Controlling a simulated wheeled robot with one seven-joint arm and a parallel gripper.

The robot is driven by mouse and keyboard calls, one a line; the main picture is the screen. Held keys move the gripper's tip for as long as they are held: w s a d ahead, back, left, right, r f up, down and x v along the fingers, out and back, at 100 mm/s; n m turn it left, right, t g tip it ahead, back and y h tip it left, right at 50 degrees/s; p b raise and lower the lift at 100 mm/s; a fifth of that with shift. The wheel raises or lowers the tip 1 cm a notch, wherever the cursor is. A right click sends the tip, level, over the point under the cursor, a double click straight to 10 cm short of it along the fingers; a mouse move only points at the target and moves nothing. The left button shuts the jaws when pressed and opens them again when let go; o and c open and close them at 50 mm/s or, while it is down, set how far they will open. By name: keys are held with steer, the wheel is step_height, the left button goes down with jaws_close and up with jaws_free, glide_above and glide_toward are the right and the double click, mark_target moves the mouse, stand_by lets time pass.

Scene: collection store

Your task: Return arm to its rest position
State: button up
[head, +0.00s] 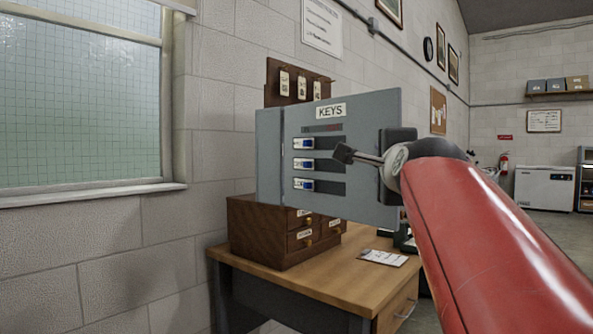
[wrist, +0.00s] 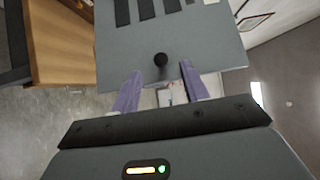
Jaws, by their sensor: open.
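In the head view my red arm reaches in from the lower right and ends in front of the right part of the grey key cabinet (head: 368,118), marked KEYS. A grey panel with dark slots, seemingly the cabinet's front, fills the upper wrist view (wrist: 205,42). My gripper (wrist: 158,72) is open, its two purple fingers apart and pointing towards the panel. In the head view the fingers cannot be made out clearly.
A wooden desk (head: 335,285) stands below, with a small dark drawer chest (head: 262,236) and a white paper (head: 383,258) on it. A wall and window (head: 80,110) are at the left. Open floor (head: 545,235) lies at the far right.

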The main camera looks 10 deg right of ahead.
steer(key=s+a+f+n+g+y, duration=0.2)
steer(key=s+a+f+n+g, duration=0.25)
steer(key=f, duration=0.75)
steer(key=s+a+f+n+g+y, duration=0.25)
steer(key=a+f+n, duration=0.4)
steer(key=f, duration=0.55)
steer(key=s+a+f+n+g, duration=0.1)
steer(key=s+f+n+g, duration=0.1)
steer(key=s+f+n, duration=0.3)
steer(key=s+a+f+n+g, duration=0.2)
steer(key=s+f+n, duration=0.3)
steer(key=f, duration=0.8)
steer(key=s, duration=0.3)
steer(key=shift+s+f+g+y, duration=0.15)
steer(key=shift+s+g+y, duration=0.05)
steer(key=shift+g+y, duration=0.15)
steer(key=shift+d, duration=0.1)
